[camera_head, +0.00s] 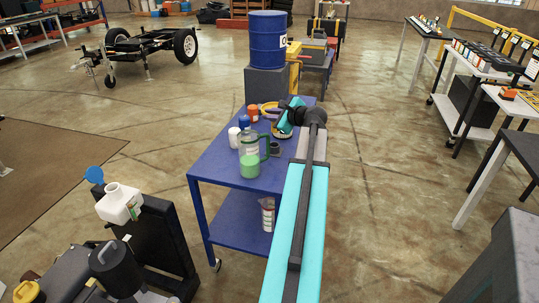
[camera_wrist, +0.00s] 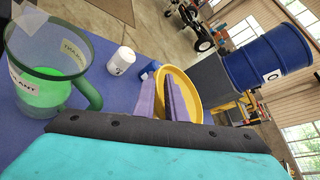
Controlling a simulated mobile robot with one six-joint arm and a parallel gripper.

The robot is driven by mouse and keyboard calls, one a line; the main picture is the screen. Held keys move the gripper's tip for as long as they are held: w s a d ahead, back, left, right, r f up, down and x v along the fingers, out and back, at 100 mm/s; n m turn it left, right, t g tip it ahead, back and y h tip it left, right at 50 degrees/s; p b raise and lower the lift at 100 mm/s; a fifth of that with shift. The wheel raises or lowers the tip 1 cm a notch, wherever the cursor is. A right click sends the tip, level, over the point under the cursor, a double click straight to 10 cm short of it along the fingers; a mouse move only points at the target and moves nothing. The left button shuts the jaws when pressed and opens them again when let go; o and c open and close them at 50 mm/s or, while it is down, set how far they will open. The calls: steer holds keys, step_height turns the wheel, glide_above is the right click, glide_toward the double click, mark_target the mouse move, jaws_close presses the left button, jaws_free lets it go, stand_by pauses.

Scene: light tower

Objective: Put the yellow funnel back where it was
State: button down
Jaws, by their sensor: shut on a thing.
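The yellow funnel (camera_wrist: 193,88) is in the wrist view, its wide round rim tilted toward the camera. My gripper (camera_wrist: 163,82) is shut on it, with the two fingers in front of the rim. In the head view the funnel (camera_head: 270,107) shows only partly as a yellow rim at the far right part of the blue cart (camera_head: 216,172). My gripper (camera_head: 284,122) and wrist cover part of it there. I cannot tell whether the funnel touches the cart top.
A clear jug with green liquid (camera_head: 250,165) stands nearer on the cart. A white bottle (camera_head: 233,138), a blue-topped item (camera_head: 244,121), an orange-red can (camera_head: 253,113) and a small dark cup (camera_head: 275,149) stand close by. A blue drum (camera_head: 266,42) stands behind.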

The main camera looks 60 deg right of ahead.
steer(key=shift+w+a, duration=0.1)
steer(key=shift+w, duration=0.05)
steer(key=shift+f, duration=3.1)
steer(key=shift+f, duration=1.9)
steer(key=c, duration=2.1)
jaws_free()
steer(key=shift+f, duration=0.1)
steer(key=shift+o, duration=0.3)
